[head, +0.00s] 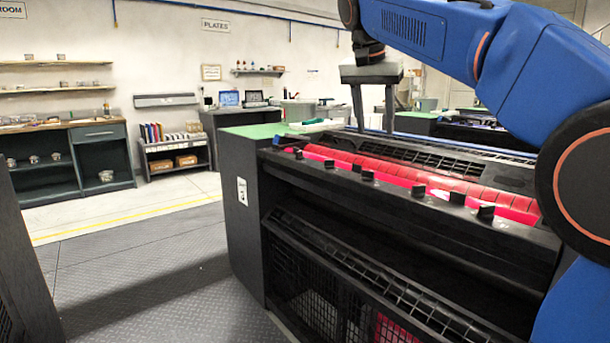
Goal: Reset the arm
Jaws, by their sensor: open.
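My gripper (373,106) is at the upper middle of the head view, at the end of my blue arm. Its two grey fingers point down and stand apart, with nothing between them. It hangs in front of the far end of a black ink unit (400,248). I cannot tell its exact height above the unit. The unit has a long red roller (400,178) with a row of black keys along its near side.
A green top (262,130) with a white item covers the unit's far left end. Another unit (485,134) stands behind at right. Shelving (75,160) and a desk with laptops (215,120) line the back wall. The floor (140,255) at left is clear.

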